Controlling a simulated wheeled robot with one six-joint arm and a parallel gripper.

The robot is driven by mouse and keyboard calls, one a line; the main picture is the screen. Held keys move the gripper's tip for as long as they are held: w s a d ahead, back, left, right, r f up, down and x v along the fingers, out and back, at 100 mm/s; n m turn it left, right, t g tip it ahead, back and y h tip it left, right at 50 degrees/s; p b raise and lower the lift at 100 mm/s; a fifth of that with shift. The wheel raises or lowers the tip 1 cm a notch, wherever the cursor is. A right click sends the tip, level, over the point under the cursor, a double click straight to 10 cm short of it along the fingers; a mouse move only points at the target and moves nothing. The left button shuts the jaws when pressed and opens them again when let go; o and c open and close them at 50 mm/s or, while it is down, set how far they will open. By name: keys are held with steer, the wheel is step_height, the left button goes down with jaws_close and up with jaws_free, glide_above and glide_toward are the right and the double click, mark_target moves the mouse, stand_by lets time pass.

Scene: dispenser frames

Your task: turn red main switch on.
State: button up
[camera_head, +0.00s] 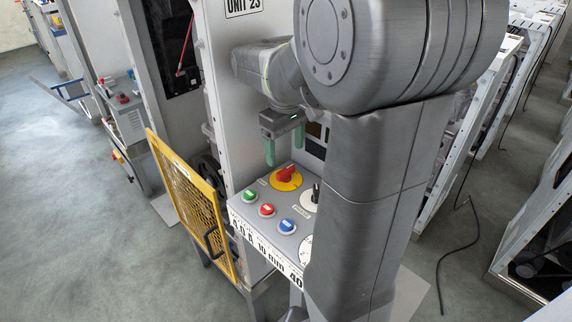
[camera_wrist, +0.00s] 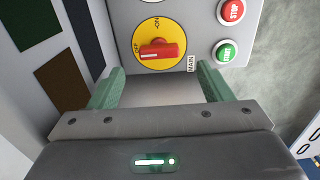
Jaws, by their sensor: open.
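The red main switch (camera_head: 287,173) is a red handle on a yellow round plate (camera_head: 275,183) on the grey sloped panel. In the wrist view, the red handle (camera_wrist: 160,50) lies crosswise, its left end beside the OFF mark; the ON mark is above it. A MAIN label (camera_wrist: 191,63) is at the right. My gripper (camera_head: 284,148) has two green fingers and is open and empty, above and behind the switch. In the wrist view, my gripper (camera_wrist: 161,78) has its fingertips apart just below the switch plate, with nothing between them.
A green START button (camera_head: 249,196), a red STOP button (camera_head: 267,210) and a blue button (camera_head: 286,226) are on the panel. A yellow mesh guard (camera_head: 190,205) stands open at the left.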

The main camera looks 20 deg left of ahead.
mark_target(286, 169)
step_height(286, 169, down, 6)
steer(key=shift+c, duration=0.4)
steer(key=c, duration=0.9)
